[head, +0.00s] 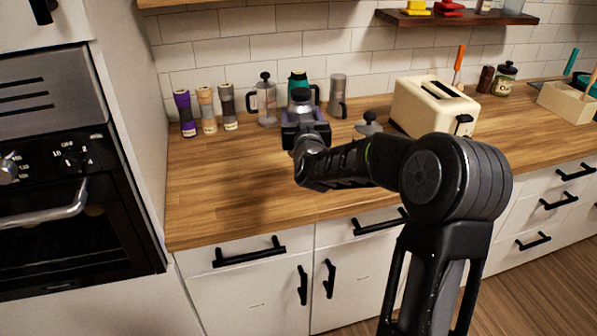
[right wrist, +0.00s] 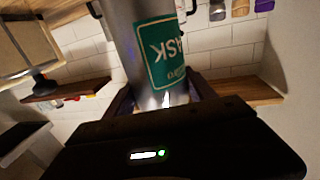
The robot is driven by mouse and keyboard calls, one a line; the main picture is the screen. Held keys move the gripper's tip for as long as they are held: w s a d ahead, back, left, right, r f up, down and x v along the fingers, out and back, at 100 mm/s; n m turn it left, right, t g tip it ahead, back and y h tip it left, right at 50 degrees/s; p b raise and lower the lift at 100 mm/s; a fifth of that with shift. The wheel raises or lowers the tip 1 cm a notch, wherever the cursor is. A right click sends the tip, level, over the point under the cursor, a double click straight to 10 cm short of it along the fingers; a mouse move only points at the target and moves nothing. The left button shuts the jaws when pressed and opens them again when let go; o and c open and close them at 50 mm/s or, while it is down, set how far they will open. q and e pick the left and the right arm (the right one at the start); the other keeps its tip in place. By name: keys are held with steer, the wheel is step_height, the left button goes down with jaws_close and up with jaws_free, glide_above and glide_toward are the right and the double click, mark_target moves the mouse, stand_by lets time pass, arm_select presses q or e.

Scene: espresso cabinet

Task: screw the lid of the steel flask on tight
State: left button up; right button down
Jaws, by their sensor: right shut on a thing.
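The steel flask (right wrist: 150,88) is a silver cylinder with a green label, seen upside down in the right wrist view. In the head view its upper part (head: 301,105) shows above my right gripper (head: 303,120), with a dark lid (head: 300,94) on top. My right gripper is shut on the steel flask; its fingers also show in the right wrist view (right wrist: 165,103). The gripper hides the lower flask in the head view, so I cannot tell whether it touches the counter. Nor can I tell how tightly the lid sits. My left gripper is out of view.
A cream toaster (head: 425,105) is right of the gripper. The wooden counter (head: 225,180) is clear at front left.

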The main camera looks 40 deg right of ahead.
steer(key=shift+s+a+r, duration=0.1)
steer(key=shift+s+r, duration=0.05)
steer(key=shift+r, duration=0.1)
steer(key=shift+f, duration=0.1)
steer(key=shift+f+p, duration=0.55)
steer(key=shift+f, duration=2.55)
step_height(320, 180, down, 3)
steer(key=shift+p, duration=0.35)
steer(key=shift+f, duration=0.4)
